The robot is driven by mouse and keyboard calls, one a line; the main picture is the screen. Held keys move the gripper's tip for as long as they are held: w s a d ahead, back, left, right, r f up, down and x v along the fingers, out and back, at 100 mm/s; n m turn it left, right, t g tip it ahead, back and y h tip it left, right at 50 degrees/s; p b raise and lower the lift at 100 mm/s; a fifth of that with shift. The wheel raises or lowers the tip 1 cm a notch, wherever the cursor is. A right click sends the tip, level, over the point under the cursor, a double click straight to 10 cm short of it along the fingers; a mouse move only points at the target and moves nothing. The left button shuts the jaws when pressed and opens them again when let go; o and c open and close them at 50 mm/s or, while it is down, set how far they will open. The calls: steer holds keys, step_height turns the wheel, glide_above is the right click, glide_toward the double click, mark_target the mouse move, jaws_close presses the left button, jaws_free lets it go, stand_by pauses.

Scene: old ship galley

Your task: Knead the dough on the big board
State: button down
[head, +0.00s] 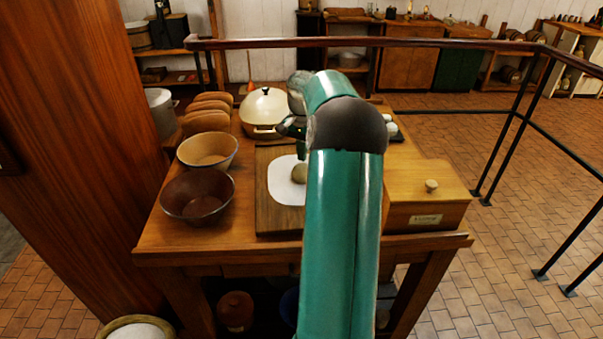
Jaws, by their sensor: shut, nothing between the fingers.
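The big wooden board (278,219) lies on the table, with its right side hidden behind my arm. A white patch (280,185), flour or a sheet, covers part of it. The dough (299,174), a small beige lump, sits on the white patch, partly hidden by my arm. My gripper (301,153) is shut and points down just above the dough. I cannot tell whether the fingertips touch it.
Two bowls, one tan (208,150) and one dark brown (197,195), stand left of the board. A cream lidded pot (263,110) is behind it. Several loaves (205,120) lie at the back left. A wooden box (428,190) stands at the right. A railing (440,43) runs behind the table.

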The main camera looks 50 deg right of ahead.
steer(key=shift+f, duration=0.55)
steer(key=shift+f, duration=0.35)
steer(key=shift+r, duration=0.1)
steer(key=shift+r, duration=0.7)
steer(key=shift+r, duration=0.1)
